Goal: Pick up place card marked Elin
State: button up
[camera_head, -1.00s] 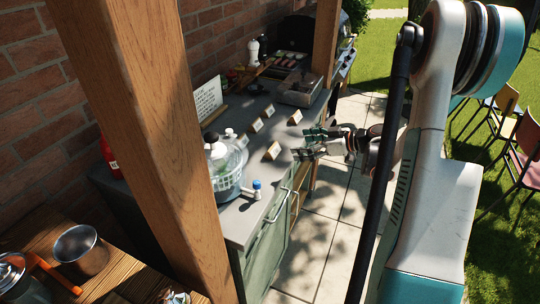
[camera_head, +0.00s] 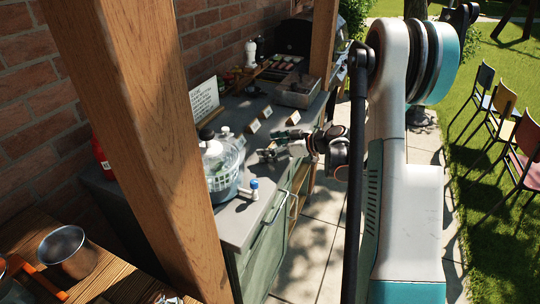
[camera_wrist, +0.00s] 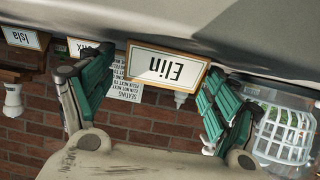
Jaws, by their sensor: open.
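The place card marked Elin (camera_wrist: 167,66) is in the wrist view, upside down, white with a wooden frame. It stands on the grey counter between the two green-padded fingers of my gripper (camera_wrist: 156,88). I cannot tell there how deep the card sits between the fingers.
Other cards stand near: Isla (camera_wrist: 22,36) and one partly hidden card (camera_wrist: 90,48). A seating sign (camera_head: 204,98) leans behind them. A wooden post (camera_head: 135,130) crosses the view.

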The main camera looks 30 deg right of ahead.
jog(key=c, duration=1.1)
jog(key=shift+r, duration=0.15)
